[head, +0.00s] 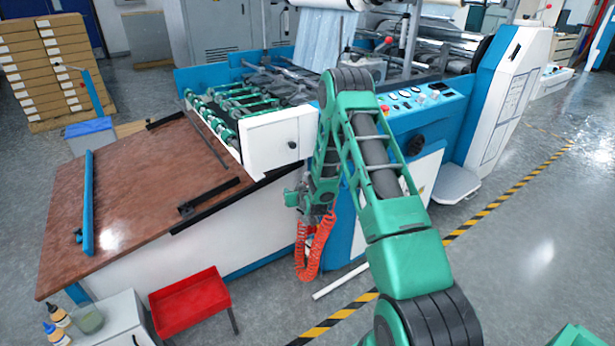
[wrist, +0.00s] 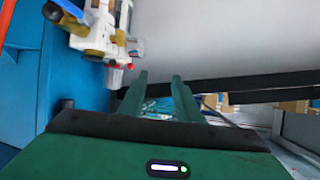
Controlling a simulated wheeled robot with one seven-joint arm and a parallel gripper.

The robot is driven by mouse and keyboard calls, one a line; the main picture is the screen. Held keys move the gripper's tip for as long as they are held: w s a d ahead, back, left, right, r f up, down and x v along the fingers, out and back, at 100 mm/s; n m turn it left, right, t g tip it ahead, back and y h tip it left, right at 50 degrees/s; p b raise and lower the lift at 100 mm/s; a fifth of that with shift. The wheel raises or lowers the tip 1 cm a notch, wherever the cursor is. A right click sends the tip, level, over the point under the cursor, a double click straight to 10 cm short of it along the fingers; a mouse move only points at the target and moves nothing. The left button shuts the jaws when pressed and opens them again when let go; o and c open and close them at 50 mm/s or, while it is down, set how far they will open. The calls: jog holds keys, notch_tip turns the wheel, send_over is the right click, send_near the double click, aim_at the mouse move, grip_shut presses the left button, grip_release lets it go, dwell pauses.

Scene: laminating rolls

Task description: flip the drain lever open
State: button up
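A white, yellow and metal fitting (wrist: 103,28) hangs at the upper left of the wrist view, against a blue panel. A small red part (wrist: 130,66) shows at its end; I cannot tell whether this is the drain lever or how it is set. My gripper (wrist: 160,77) has two green fingers standing apart with nothing between them. The fitting is left of and beyond the fingertips, apart from them as far as I can see. In the head view my green arm reaches down beside the machine and hides much of this area; the fingers are not clear there.
A coiled orange hose (head: 313,248) hangs beside my arm's end. The machine's brown table (head: 140,190) lies to the left, with a red tray (head: 190,302) in front. A blue control panel (head: 415,102) is behind my arm. Open floor lies right.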

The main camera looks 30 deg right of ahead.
jog(key=s+d+r+g, duration=0.1)
jog(key=s+r+g, duration=0.3)
jog(key=s+r, duration=0.5)
jog(key=shift+d+r, duration=0.3)
jog(key=shift+r, duration=1.6)
jog(key=s+r+m+g, duration=0.1)
jog(key=s+r+g, duration=0.1)
jog(key=s+r, duration=0.6)
jog(key=s+r+g, duration=0.3)
jog(key=s+r, duration=0.1)
jog(key=s, duration=0.8)
jog(key=s+a+r+m+g+y, duration=0.1)
jog(key=s+a, duration=0.3)
jog(key=s, duration=0.9)
jog(key=s+a+r+m+g+y, duration=0.1)
jog(key=s+a+r, duration=0.3)
jog(key=s, duration=0.9)
jog(key=shift+s+a+m+g+y, duration=0.15)
jog(key=shift+s+m+g+y, duration=0.2)
jog(key=shift+g, duration=0.55)
